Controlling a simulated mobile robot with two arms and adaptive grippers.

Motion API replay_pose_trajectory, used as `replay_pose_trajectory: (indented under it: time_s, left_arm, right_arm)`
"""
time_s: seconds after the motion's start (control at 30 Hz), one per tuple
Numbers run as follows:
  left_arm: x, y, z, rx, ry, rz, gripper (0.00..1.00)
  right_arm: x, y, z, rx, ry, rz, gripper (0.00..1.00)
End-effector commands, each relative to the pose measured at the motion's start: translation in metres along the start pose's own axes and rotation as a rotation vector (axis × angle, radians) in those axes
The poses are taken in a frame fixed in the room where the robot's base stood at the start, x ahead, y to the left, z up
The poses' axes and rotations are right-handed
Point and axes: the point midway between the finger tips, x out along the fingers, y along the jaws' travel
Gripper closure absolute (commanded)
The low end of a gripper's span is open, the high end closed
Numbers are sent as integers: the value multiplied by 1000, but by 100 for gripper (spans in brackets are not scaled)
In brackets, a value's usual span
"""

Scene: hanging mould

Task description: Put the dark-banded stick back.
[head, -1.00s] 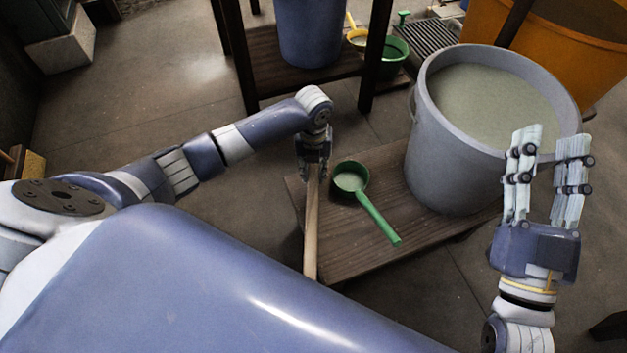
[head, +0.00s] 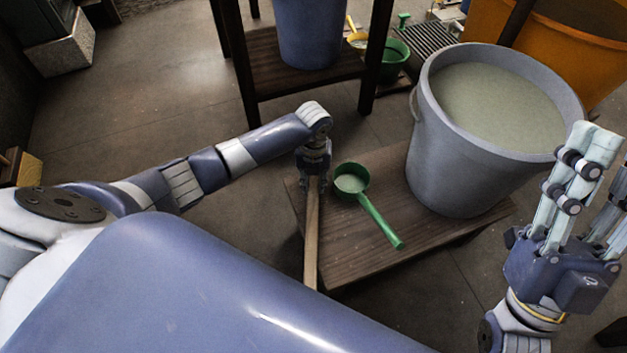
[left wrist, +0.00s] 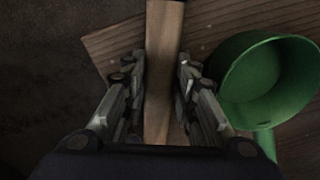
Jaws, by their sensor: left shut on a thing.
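A wooden stick (head: 311,240) runs from my left gripper (head: 313,178) toward the bottom of the head view, along the left edge of a low wooden board. In the left wrist view the stick (left wrist: 163,75) lies between the two fingers of my left gripper (left wrist: 163,95), which are shut on it. No dark band shows on the visible part of the stick; its near end is hidden behind my body. My right gripper (head: 598,190) is at the right, open, with its fingers pointing up and nothing seen between them.
A green ladle (head: 352,184) lies on the low wooden board (head: 345,255), just right of the stick; it also shows in the left wrist view (left wrist: 268,80). A grey bucket of murky liquid (head: 490,130) stands on the board's right. A dark-legged stand (head: 300,80) is behind.

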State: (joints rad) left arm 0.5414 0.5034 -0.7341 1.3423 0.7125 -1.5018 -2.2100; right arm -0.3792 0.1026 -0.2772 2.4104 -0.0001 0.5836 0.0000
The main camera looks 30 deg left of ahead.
Motion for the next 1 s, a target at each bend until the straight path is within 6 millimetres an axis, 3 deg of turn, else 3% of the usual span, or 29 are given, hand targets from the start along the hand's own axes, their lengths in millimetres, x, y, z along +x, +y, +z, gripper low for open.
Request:
replay_pose_trajectory:
  time_s: [0.2, 0.23, 0.3, 0.73, 1.0]
  left_arm:
    - [2, 0, 0, 0, 1, 0, 98]
    - [2, 0, 0, 0, 0, 0, 67]
    - [2, 0, 0, 0, 0, 0, 54]
    - [-3, 0, 0, 0, 0, 0, 54]
    - [-24, 0, 0, 0, -1, 0, 54]
  right_arm:
    - [0, 0, -1, 0, 5, 0, 60]
    - [0, 0, -1, 0, 6, 0, 60]
    - [0, 0, -1, 0, 5, 0, 60]
    - [2, 0, 1, 0, -6, 0, 60]
    - [0, 5, 43, -13, -225, 8, 60]
